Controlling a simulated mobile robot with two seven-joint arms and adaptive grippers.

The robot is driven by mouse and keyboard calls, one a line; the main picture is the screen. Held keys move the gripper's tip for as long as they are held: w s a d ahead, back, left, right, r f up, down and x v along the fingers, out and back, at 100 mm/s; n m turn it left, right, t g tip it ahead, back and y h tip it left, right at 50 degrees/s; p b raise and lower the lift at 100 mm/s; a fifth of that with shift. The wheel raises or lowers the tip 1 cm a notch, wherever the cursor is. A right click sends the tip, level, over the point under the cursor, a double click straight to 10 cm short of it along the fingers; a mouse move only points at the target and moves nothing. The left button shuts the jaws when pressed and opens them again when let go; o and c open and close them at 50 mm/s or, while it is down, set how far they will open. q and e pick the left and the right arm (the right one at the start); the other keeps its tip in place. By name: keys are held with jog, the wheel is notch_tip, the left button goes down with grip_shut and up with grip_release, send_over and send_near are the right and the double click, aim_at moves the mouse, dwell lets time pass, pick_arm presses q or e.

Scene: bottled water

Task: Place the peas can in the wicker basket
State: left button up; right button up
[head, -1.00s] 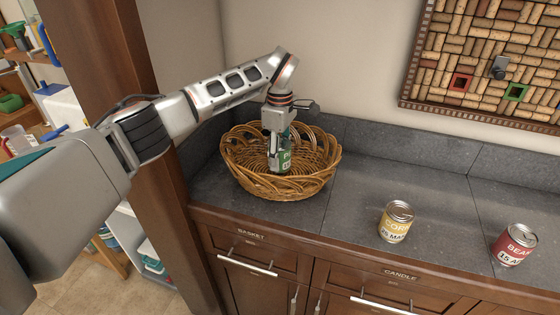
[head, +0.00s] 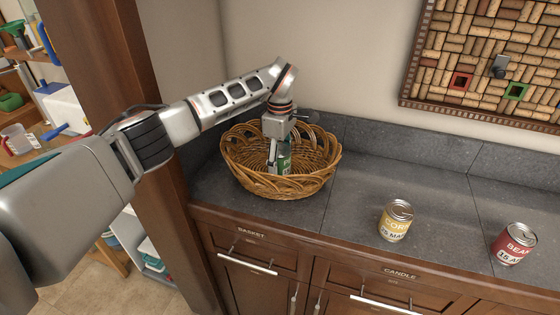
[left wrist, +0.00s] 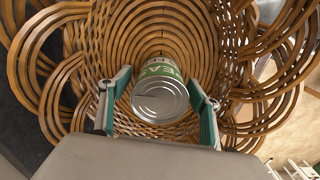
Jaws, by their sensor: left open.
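The wicker basket (head: 270,188) stands on the dark counter at the left end. The green peas can (head: 285,158) is inside the basket, partly hidden by the basket's rim and my gripper. My left gripper (head: 277,160) reaches down into the basket from above. In the left wrist view the can (left wrist: 160,97) shows its silver lid and part of its green label. The fingers of my left gripper (left wrist: 160,105) are open on either side of the can, with a gap visible at each side. My right gripper is not in view.
A yellow corn can (head: 396,221) and a red beans can (head: 514,244) stand to the right on the counter (head: 340,215). A wall stands behind, with a cork board (head: 490,65). A wooden post (head: 110,80) is left of the counter.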

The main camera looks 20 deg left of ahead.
pick_arm(q)
notch_tip(320, 180, up, 12)
jog(key=shift+r+b, duration=0.1)
jog(key=shift+b, duration=0.4)
